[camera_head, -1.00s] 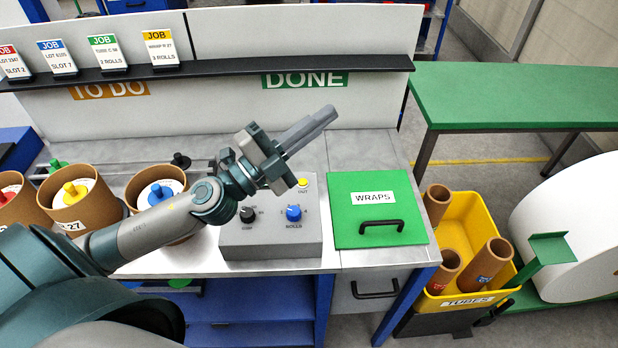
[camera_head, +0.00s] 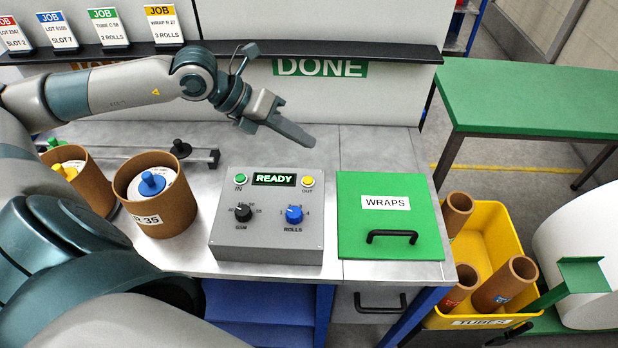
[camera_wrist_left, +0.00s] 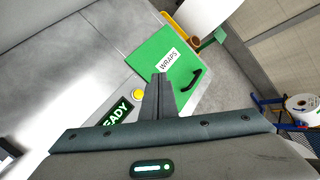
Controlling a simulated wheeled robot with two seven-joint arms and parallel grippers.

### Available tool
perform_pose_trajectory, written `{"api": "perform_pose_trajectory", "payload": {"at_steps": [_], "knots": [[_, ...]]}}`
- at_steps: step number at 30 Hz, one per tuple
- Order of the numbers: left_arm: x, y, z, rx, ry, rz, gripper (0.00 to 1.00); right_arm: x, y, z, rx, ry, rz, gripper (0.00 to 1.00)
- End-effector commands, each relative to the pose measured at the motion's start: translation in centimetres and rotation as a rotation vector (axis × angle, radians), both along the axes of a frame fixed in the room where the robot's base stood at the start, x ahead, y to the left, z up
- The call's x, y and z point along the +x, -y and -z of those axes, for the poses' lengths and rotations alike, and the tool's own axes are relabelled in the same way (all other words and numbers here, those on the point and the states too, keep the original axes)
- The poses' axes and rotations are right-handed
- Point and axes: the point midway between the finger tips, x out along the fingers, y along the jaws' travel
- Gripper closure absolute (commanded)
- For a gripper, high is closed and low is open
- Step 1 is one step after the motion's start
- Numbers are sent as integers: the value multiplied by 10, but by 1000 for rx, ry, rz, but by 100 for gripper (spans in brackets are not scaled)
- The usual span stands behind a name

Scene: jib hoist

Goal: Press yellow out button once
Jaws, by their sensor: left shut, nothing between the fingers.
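The grey control box (camera_head: 268,240) stands on the bench, with a lit display (camera_head: 273,179) reading READY. The yellow OUT button (camera_head: 308,181) is at its upper right, and a green IN button (camera_head: 241,178) is at its upper left. My left gripper (camera_head: 312,143) is shut and empty, in the air above and behind the box, apart from the yellow button. In the left wrist view its fingers (camera_wrist_left: 158,78) point toward the green WRAPS lid, and the yellow button (camera_wrist_left: 138,96) shows just left of them. My right gripper is not in view.
A green WRAPS lid (camera_head: 388,218) with a black handle lies right of the box. Cardboard drums (camera_head: 160,208) stand to the left. A black shelf edge (camera_head: 330,50) with job cards runs behind my left arm. A yellow tube bin (camera_head: 493,240) stands at the right.

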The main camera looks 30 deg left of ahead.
Motion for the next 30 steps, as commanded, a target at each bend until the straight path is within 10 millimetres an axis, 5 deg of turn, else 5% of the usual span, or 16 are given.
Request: {"api": "perform_pose_trajectory", "payload": {"at_steps": [14,30], "knots": [[0,1,12,-3,0,1,100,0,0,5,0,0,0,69],[0,1,69,-4,1,1,100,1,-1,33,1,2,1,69]]}}
